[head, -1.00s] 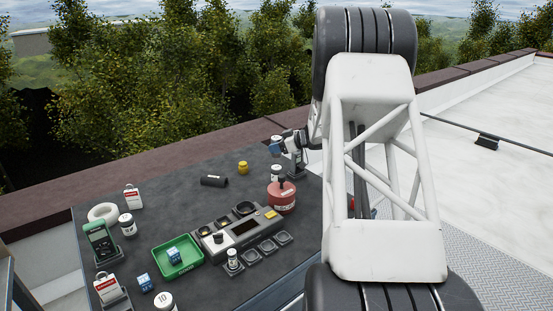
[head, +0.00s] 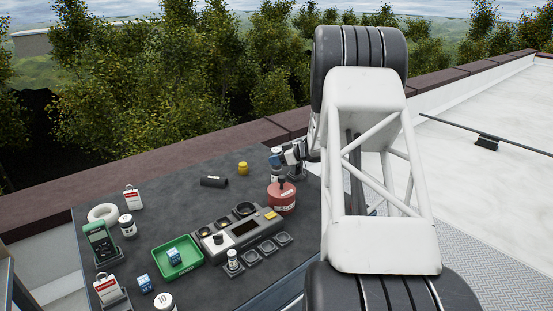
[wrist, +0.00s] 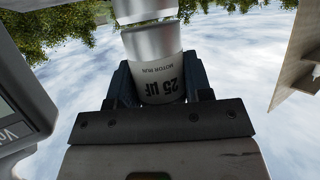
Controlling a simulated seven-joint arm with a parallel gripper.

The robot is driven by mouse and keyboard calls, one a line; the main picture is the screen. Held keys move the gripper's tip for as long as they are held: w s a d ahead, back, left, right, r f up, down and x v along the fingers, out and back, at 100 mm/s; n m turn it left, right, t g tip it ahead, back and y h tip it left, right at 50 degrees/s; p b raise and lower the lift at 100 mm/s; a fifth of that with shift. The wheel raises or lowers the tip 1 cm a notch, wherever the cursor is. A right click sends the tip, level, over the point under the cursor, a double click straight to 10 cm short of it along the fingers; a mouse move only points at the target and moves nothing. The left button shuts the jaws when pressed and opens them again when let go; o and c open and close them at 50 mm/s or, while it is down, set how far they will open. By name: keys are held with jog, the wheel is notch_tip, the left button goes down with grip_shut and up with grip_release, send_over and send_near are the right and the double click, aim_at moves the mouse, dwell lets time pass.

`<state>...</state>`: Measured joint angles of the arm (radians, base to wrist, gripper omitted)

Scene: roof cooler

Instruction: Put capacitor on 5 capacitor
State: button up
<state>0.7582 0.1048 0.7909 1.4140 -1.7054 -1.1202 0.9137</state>
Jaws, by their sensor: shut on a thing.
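My gripper (head: 275,156) is at the far right of the dark table, shut on a white and silver capacitor (wrist: 163,78). In the wrist view its label reads 25 µF, motor run, upside down in the picture. Directly past its silver end another pale cylinder (wrist: 145,10) shows, in line with it. Whether the two touch I cannot tell. In the head view a pale capacitor (head: 275,174) stands below my gripper, partly hidden by the red can; its label is not readable.
A red can (head: 281,197) stands just in front. A grey tester (head: 236,232) with small trays, a green tray (head: 177,262) with a blue cube, a capacitor marked 10 (head: 164,303), a black cylinder (head: 213,181) and a yellow piece (head: 243,168) are on the table.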

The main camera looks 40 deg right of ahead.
jog(key=shift+f, duration=0.2)
jog(key=o, duration=1)
jog(key=shift+c, duration=0.2)
jog(key=shift+r, duration=0.1)
jog(key=shift+s+r, duration=0.1)
jog(key=shift+r, duration=0.05)
jog(key=v, duration=1.1)
jog(key=shift+s+d, duration=0.25)
jog(key=shift+s, duration=0.1)
jog(key=shift+r, duration=0.1)
